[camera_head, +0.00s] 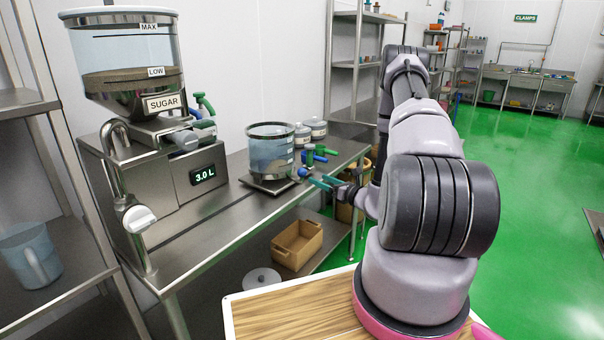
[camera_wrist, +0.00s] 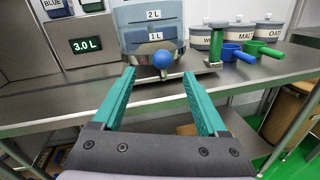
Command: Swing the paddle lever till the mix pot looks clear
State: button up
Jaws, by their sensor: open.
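The mix pot (camera_head: 270,148) is a clear vessel with a dark rim, standing on the steel bench. Its contents look bluish-grey, and its 1 L and 2 L marks show in the wrist view (camera_wrist: 150,28). A round blue knob (camera_wrist: 162,58), which looks like the end of the paddle lever, sticks out at the pot's front near its base. My gripper (camera_wrist: 160,75) is open, its two teal fingers pointing at the pot. The knob appears centred just past the fingertips, and nothing is held. In the head view my gripper (camera_head: 326,184) is right of the pot.
A sugar hopper (camera_head: 125,60) stands left on a steel unit with a 3.0 L display (camera_head: 203,174). Lidded tubs (camera_wrist: 268,30) and blue and green scoops (camera_wrist: 232,52) are right of the pot. A brown bin (camera_head: 297,245) sits on the lower shelf. Green floor is open at right.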

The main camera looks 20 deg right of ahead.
aim_at(306, 173)
jog(key=x, duration=1)
jog(key=shift+w+f, duration=0.3)
jog(key=shift+w, duration=0.1)
grip_shut()
jog(key=shift+d, duration=0.1)
dwell(0.8)
